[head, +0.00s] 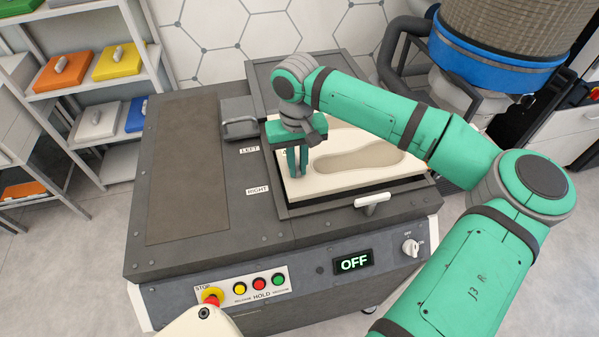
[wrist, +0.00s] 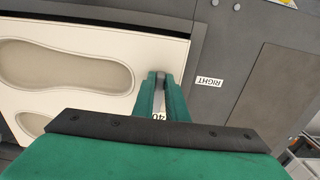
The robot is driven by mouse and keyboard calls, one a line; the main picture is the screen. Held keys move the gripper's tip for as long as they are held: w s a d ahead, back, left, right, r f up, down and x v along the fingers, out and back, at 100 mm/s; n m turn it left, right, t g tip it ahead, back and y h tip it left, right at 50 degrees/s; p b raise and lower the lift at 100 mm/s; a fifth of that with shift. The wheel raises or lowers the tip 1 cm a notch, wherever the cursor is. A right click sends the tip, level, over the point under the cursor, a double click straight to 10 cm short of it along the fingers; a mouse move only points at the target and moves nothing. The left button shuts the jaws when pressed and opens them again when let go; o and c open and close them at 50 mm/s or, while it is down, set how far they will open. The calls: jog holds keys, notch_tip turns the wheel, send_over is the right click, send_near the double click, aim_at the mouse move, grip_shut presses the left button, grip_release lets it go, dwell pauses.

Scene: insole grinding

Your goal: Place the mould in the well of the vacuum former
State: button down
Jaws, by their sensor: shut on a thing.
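The mould (head: 306,186) is a cream block with foot-shaped hollows. It lies over the well of the vacuum former (head: 190,235), with a dark gap along its front and right edges in the head view. I cannot tell whether it rests fully down. My gripper (head: 297,172) points down at the mould's left end, its fingers shut on a small grey grip there. In the wrist view the fingers (wrist: 160,80) close around that grip, and the mould (wrist: 110,60) fills the left side. A label reading 40 is partly hidden between the fingers.
Labels LEFT (head: 249,150) and RIGHT (head: 257,190) mark the machine top. A white handle (head: 372,201) stands at the front frame. The display (head: 353,262) reads OFF. A shelf with coloured moulds (head: 118,62) stands at left; a blue-banded drum (head: 490,60) stands at back right.

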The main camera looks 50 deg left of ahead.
aim_at(297, 177)
jog(key=shift+s+f, duration=0.1)
jog(key=shift+f, duration=2.25)
jog(key=c, duration=1.8)
grip_release()
jog(key=shift+o, duration=0.2)
notch_tip(297, 177, up, 13)
jog(key=shift+r, duration=0.15)
